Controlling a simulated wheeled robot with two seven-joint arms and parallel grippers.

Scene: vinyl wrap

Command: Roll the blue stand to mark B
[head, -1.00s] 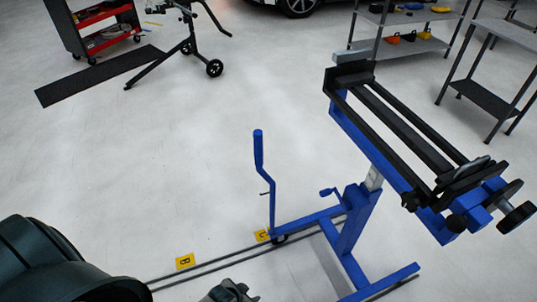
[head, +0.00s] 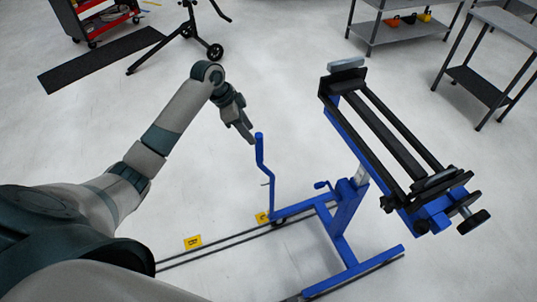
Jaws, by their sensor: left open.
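The blue stand (head: 346,215) is right of the middle, with a black-railed cradle (head: 385,130) on top and an upright blue handle (head: 260,160) on its left side. Its near left wheel is beside a yellow mark (head: 262,218), whose letter is partly hidden. The yellow mark B (head: 193,243) lies further left, just above the dark floor lines. My left gripper (head: 247,134) is open, pointing down to the right, close to the top of the handle. I cannot tell whether it touches the handle. My right gripper is not in view.
Two dark lines (head: 215,248) run along the floor past the marks. A black mat (head: 100,62), a red tool cart (head: 100,18) and a black wheeled stand (head: 190,40) are at the back left. Grey shelves (head: 405,30) and a table (head: 490,75) stand back right. The floor between is clear.

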